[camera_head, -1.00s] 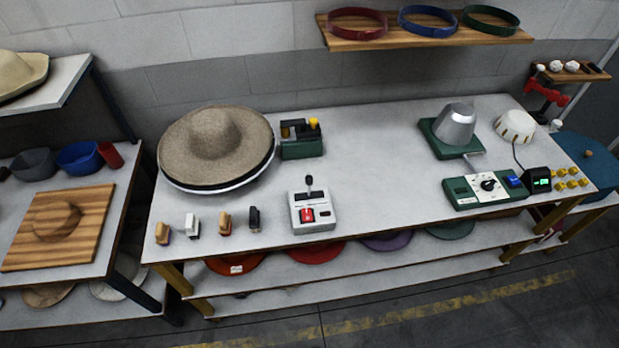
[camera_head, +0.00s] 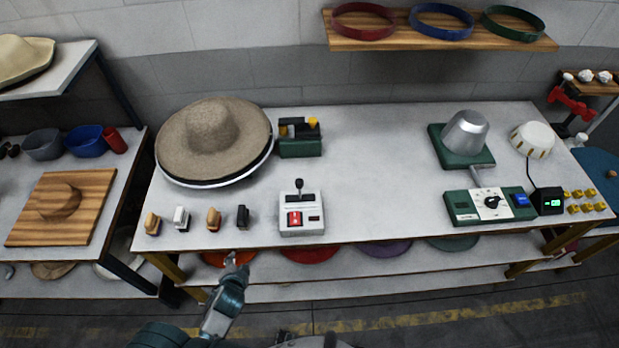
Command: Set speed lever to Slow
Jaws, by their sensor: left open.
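A grey control box (camera_head: 302,214) stands at the front edge of the table, left of its middle. Its black-knobbed lever (camera_head: 299,187) stands up at the back of the top face, with a red switch (camera_head: 294,219) in front of it. The labels on the box are too small to read. My left gripper (camera_head: 236,260) is open and empty, low in front of the table's front edge, left of and below the control box, apart from it. My right gripper does not show.
Several small brushes (camera_head: 182,217) stand left of the box. A straw hat (camera_head: 210,138) on a round base and a green device (camera_head: 299,140) are behind. A hat press (camera_head: 466,140) and a green dial panel (camera_head: 490,204) are at right. The table's middle is clear.

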